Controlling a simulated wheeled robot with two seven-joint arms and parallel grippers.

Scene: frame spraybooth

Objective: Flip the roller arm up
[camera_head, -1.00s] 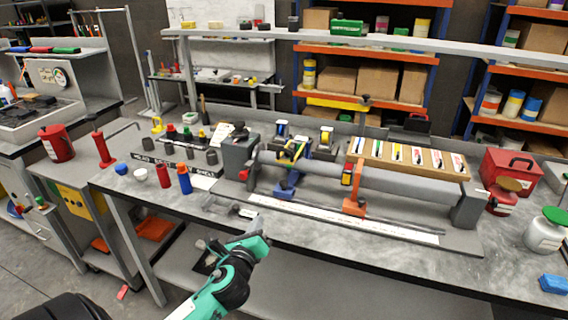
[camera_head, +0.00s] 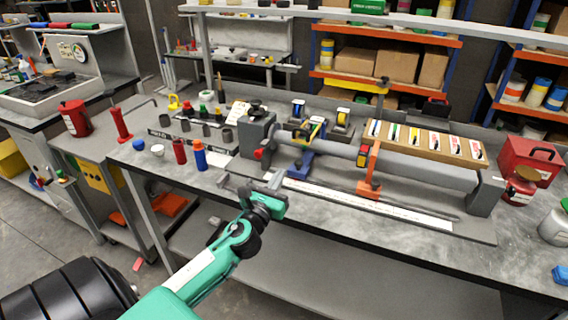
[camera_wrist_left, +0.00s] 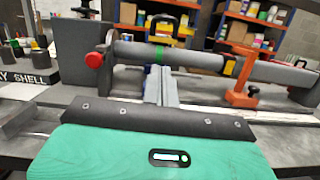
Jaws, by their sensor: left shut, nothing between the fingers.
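A long grey tube (camera_head: 335,148) lies across a bench fixture; it also shows in the wrist view (camera_wrist_left: 200,59). A blue support (camera_head: 300,165) stands under its left part. An orange support (camera_head: 370,180) with an upright piece stands farther right, and shows in the wrist view (camera_wrist_left: 240,93). I cannot tell which part is the roller arm. My left gripper (camera_head: 275,179) is shut and empty, just in front of the tube near the blue support. In the wrist view its fingers (camera_wrist_left: 160,80) lie together, pointing at the tube; they hide part of the blue support.
A red knob (camera_head: 258,155) sits at the fixture's left end block. A red bottle (camera_head: 179,151) and a blue bottle (camera_head: 199,155) stand left of the gripper. A long white scale strip (camera_head: 400,212) lies in front of the tube.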

